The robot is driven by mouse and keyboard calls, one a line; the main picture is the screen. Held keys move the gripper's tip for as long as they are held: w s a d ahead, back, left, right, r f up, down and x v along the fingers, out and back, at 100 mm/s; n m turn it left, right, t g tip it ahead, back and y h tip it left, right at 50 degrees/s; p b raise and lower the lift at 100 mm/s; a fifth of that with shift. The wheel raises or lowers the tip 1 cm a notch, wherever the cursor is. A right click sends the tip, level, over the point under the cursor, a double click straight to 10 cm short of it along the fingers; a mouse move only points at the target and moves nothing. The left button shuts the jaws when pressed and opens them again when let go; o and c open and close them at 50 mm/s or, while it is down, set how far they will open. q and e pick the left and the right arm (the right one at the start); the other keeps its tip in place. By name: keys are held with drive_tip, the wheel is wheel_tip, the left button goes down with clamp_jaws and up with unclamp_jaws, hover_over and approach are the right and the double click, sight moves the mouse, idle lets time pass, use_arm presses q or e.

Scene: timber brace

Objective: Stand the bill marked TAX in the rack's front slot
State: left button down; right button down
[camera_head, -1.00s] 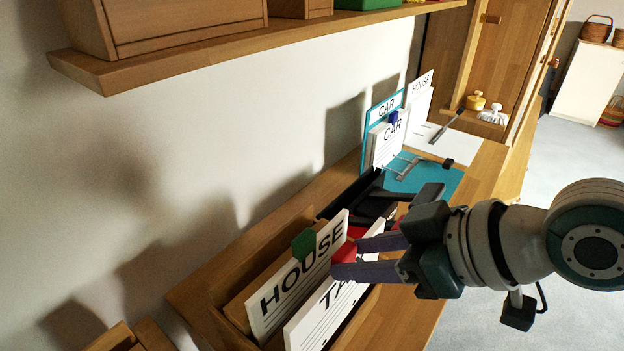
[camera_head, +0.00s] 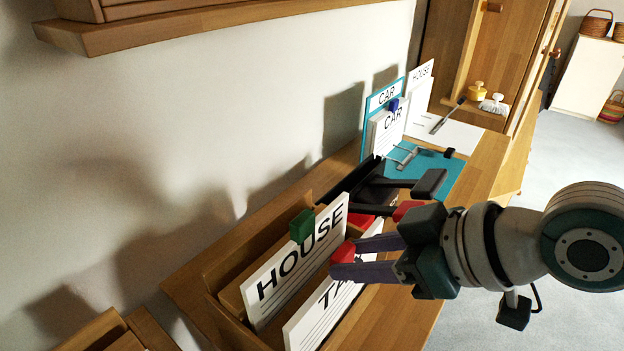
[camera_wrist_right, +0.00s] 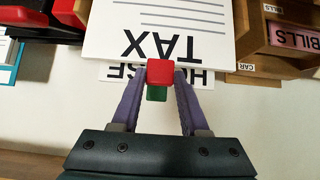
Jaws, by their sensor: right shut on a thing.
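The TAX bill (camera_head: 325,318) is a white card with a red clip (camera_head: 344,252) on its top edge. My right gripper (camera_head: 340,262) is shut on that red clip. In the right wrist view the purple fingers (camera_wrist_right: 160,88) pinch the clip, and the bill (camera_wrist_right: 165,35) fills the upper middle. The bill stands in front of the HOUSE bill (camera_head: 295,265) at the wooden rack (camera_head: 228,318). Its lower edge is hidden in the head view, so I cannot tell whether it rests on the slot's floor. My left gripper is not in view.
The HOUSE bill carries a green clip (camera_head: 302,226), close behind my fingers. A blue board with CAR sheets (camera_head: 385,125) and another HOUSE sheet (camera_head: 420,85) stand farther along the desk. A wall shelf (camera_head: 200,20) is above. Open floor lies to the right.

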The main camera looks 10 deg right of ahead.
wheel_tip(320, 180, down, 2)
drive_tip(key=shift+f+b, duration=0.15)
drive_tip(key=shift+b, duration=0.7)
unclamp_jaws()
idle(0.4)
wheel_tip(320, 180, up, 3)
drive_tip(key=p, duration=0.3)
wheel_tip(320, 180, up, 5)
drive_tip(key=p, duration=0.5)
